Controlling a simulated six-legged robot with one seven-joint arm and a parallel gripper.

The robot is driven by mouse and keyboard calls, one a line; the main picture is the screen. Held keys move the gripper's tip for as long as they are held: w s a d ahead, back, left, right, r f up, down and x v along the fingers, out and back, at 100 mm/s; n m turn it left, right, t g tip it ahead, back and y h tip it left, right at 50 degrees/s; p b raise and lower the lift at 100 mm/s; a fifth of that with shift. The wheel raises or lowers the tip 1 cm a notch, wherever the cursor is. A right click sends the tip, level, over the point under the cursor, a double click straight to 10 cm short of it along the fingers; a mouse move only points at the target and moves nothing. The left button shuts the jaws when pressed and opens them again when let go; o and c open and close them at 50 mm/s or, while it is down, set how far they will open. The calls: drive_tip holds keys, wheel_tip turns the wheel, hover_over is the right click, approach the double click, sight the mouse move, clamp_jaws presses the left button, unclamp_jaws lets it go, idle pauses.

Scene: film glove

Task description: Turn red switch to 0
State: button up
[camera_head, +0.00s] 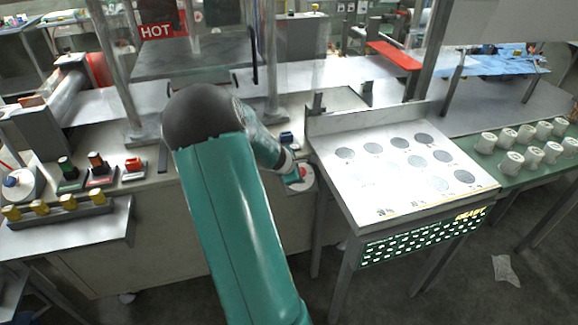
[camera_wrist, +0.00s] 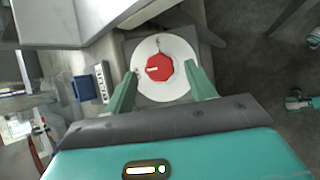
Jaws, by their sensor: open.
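The red switch (camera_wrist: 159,67) is an octagonal knob with a short white mark on its left part. It sits in the middle of a round white dial (camera_wrist: 165,93) with small dark marks near the rim, too small to read surely. In the wrist view my gripper (camera_wrist: 161,80) is open, one finger on each side of the knob and apart from it, over the dial. In the head view the gripper (camera_head: 296,178) is small at the end of my teal arm, over the dial (camera_head: 304,184) at the worktop's right end; the knob is mostly hidden there.
A blue block (camera_wrist: 84,88) and a white socket strip (camera_wrist: 102,82) lie left of the dial. In the head view a table with round grey spots (camera_head: 345,190) stands close on the right. Green, orange and red switches (camera_head: 134,165) stand at the left.

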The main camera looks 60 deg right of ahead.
drive_tip(key=v, duration=1.2)
